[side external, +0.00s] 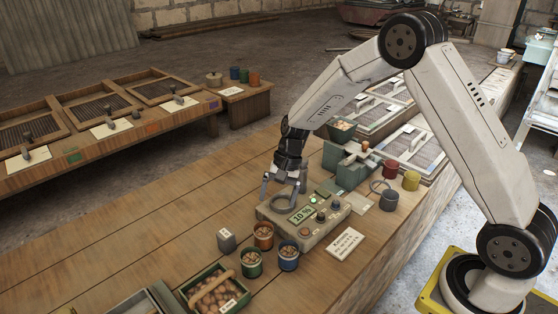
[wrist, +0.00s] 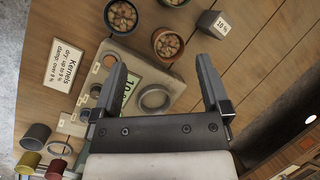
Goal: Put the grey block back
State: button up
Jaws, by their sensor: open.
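The small grey block (side external: 226,240) stands on the wooden bench, left of the meter box. My gripper (side external: 284,191) is open and empty, pointing down above the ring on the meter. In the wrist view its fingers (wrist: 160,58) are spread with nothing between them. The meter (side external: 318,229) is a beige box with a round ring (wrist: 156,98), knobs and a green display reading about 10 %.
Orange (side external: 263,235), green (side external: 250,262) and blue (side external: 288,256) cups of kernels stand near the block. A "Kernels" card (side external: 345,244) lies before the meter. A crate of nuts (side external: 240,297) is at the front. Empty-looking cups (side external: 389,200) stand right. The bench left of the block is clear.

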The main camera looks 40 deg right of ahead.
jog(key=s+d+r+n+t+h, duration=0.1)
jog(key=s+r+n+h, duration=0.1)
jog(key=s, duration=0.7)
jog(key=s+r+n+t+h, duration=0.2)
jog(key=s+r+n, duration=0.2)
jog(key=s+n, duration=0.3)
jog(key=shift+s+d+n, duration=0.3)
jog(key=shift+s+d, duration=0.1)
jog(key=shift+s, duration=0.65)
jog(key=shift+r, duration=0.1)
